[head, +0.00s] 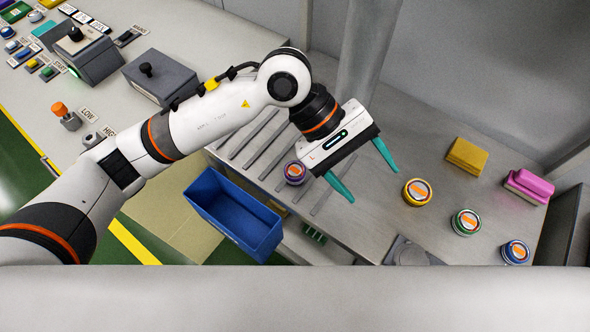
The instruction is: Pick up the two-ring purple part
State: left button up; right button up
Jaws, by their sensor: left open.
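The purple part (295,173) is a small round piece with a purple rim and an orange and white top. It stands on the grey table beside the dark slots, left of my left gripper (373,187). The gripper's two teal fingers are spread, with nothing seen between them. It hangs over the table, right of and apart from the purple part. The rings on the part are too small to count. My right gripper is not in view.
Similar round parts, yellow (417,192), green (466,222) and blue (515,252), stand to the right. A yellow block (467,156) and a pink block (529,187) lie behind them. A blue bin (210,222) is at the table's left front. A grey post rises behind my gripper.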

pick_arm(q)
jog(key=w+a+f+m+t+y, duration=0.2)
jog(key=w+a+f+y, duration=0.1)
jog(key=w+a+y, duration=0.1)
jog(key=m+t+y+p, duration=0.1)
jog(key=t+y+p, duration=0.1)
jog(key=t+y, duration=0.15)
send_over(295, 170)
jog(key=shift+g+y, duration=0.35)
jog(key=shift+g, duration=0.1)
jog(key=f, duration=0.6)
jog(key=shift+s+a+f, duration=0.1)
jog(key=shift+s, duration=0.15)
jog(key=shift+w+f+p, duration=0.2)
jog(key=shift+f+p, duration=0.7)
jog(key=shift+f, duration=2.05)
jog(key=shift+r, duration=0.1)
jog(key=c, duration=1.2)
